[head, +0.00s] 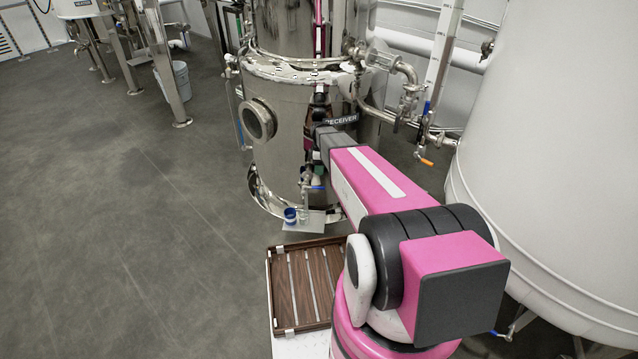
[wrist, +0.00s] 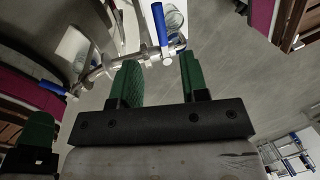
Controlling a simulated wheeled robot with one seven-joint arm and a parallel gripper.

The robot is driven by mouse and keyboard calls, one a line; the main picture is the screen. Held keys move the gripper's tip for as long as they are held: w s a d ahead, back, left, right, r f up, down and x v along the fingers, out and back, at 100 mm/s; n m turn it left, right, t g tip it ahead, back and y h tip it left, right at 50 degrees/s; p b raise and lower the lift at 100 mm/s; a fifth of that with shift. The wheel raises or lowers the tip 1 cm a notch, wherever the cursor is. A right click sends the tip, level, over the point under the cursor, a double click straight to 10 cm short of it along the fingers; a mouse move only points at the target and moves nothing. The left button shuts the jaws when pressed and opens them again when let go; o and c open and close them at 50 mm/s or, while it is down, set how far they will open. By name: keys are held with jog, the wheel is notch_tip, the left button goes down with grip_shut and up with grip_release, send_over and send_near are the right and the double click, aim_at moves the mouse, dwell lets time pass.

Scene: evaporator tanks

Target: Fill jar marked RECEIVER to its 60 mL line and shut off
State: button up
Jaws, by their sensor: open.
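My gripper (wrist: 160,72) is open, its two green fingers spread on either side of a gap with nothing gripped. Just past the fingertips in the wrist view is a small metal tap (wrist: 150,58) with a blue lever (wrist: 159,24). A clear glass vessel (wrist: 174,20) shows behind the lever; its markings and liquid level cannot be read. In the head view a small blue-and-white vessel (head: 290,215) stands on a pale shelf (head: 305,226) below the tap's blue handle (head: 317,187). The steel tank (head: 285,140) bears a RECEIVER sign (head: 342,120). My arm partly hides the tap area.
A slatted wooden tray (head: 307,283) lies in front of the tank. A large white tank (head: 560,180) stands close on the right. Pipework with an orange-handled valve (head: 425,161) runs between the tanks.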

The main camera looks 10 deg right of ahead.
aim_at(315, 187)
jog(key=f, duration=0.2)
jog(key=s+f, duration=0.1)
jog(key=f, duration=0.5)
jog(key=shift+s+a+f, duration=0.2)
jog(key=shift+s, duration=0.1)
grip_shut()
